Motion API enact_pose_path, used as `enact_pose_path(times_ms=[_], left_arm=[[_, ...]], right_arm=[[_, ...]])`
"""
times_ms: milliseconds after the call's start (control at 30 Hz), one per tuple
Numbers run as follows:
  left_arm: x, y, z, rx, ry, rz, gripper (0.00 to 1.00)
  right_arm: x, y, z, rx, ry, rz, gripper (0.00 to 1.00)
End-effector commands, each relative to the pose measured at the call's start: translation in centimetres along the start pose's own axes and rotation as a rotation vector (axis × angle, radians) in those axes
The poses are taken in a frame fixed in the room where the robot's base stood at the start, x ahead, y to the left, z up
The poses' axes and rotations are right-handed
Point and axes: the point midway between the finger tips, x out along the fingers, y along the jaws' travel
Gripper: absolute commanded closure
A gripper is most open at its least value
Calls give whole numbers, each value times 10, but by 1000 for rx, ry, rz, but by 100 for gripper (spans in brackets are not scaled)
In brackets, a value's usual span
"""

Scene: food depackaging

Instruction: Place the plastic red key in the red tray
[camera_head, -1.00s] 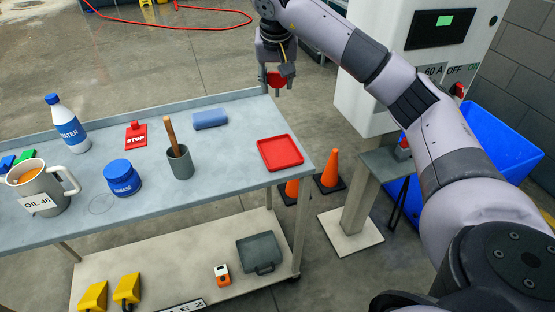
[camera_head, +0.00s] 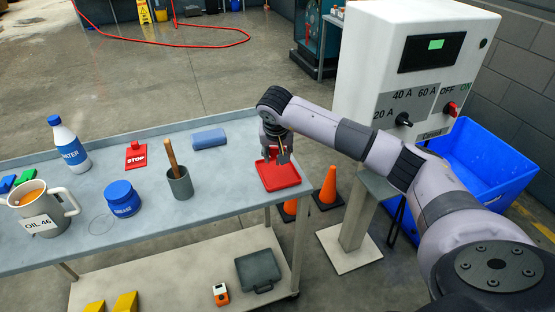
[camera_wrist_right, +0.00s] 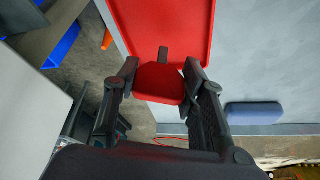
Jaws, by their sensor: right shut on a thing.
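The red tray (camera_head: 285,182) lies on the right end of the grey table. My right gripper (camera_head: 276,158) is over the far part of the tray, pointing down. In the right wrist view, my right gripper (camera_wrist_right: 158,82) is shut on the plastic red key (camera_wrist_right: 160,84), which has a red head and a short dark stem. The key is in front of the red tray (camera_wrist_right: 150,22) in that view; I cannot tell whether it touches the tray. In the head view the key is hard to tell apart from the red tray. My left gripper is not in view.
On the table are a blue cloth-like block (camera_head: 209,139), a grey cup with a wooden handle (camera_head: 180,185), a STOP tag (camera_head: 136,156), a grease jar (camera_head: 122,198), a water bottle (camera_head: 70,147) and an oil mug (camera_head: 44,210). A white control cabinet (camera_head: 370,60) stands right.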

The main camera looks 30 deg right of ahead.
Motion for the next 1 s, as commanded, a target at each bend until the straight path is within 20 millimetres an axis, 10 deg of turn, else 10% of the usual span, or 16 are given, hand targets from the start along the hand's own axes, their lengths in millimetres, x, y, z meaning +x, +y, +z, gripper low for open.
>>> enact_pose_path(times_ms=[567,600,1000], left_arm=[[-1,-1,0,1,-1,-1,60],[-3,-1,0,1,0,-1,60],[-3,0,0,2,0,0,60]], right_arm=[[33,0,14,0,0,1,89],[32,0,13,0,0,1,60],[32,0,13,0,-1,1,42]])
